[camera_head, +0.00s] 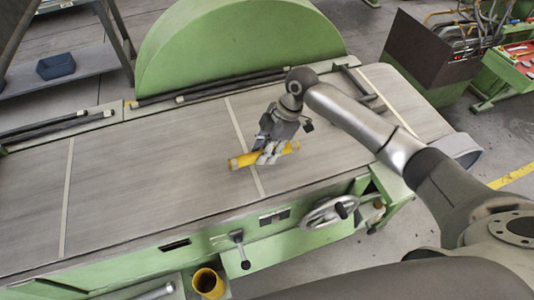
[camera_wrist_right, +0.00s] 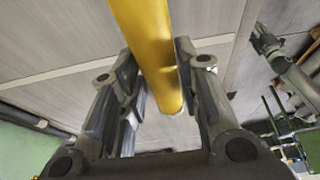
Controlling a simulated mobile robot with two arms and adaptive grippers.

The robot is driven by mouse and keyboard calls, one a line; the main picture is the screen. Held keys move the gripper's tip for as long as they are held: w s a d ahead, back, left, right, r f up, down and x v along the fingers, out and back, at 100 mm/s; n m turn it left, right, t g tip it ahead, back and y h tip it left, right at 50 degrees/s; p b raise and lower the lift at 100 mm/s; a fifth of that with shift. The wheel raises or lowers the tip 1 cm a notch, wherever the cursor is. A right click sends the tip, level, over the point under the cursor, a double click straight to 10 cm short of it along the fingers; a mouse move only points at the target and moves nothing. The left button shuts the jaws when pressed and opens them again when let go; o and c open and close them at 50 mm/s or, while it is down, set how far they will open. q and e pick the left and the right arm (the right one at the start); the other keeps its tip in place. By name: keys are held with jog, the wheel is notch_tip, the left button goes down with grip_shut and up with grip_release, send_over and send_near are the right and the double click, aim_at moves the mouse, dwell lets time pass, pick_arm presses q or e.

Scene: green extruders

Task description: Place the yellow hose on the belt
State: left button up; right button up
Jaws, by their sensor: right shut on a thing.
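In the right wrist view, the yellow hose (camera_wrist_right: 145,45) runs between the two fingers of my right gripper (camera_wrist_right: 160,90), and the belt (camera_wrist_right: 60,45) shows behind. My left gripper does not show in the head view.
A green rounded cover (camera_head: 230,45) stands at the belt's back edge, with black bars (camera_head: 210,88) beside it. A handwheel (camera_head: 330,212) and a lever (camera_head: 240,248) are on the front. A yellow cup-like container (camera_head: 208,283) stands below. The belt's left part is clear.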

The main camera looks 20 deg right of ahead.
jog(key=f+p, duration=0.2)
jog(key=f, duration=0.1)
jog(key=shift+w+d, duration=0.1)
jog(key=shift+d, duration=0.25)
jog(key=shift+f, duration=0.35)
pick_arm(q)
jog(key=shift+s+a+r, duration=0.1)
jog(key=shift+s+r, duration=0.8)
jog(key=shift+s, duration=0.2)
pick_arm(e)
jog(key=shift+f, duration=0.2)
jog(key=o, duration=1.1)
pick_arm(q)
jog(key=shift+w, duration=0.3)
pick_arm(e)
jog(key=shift+r, duration=0.15)
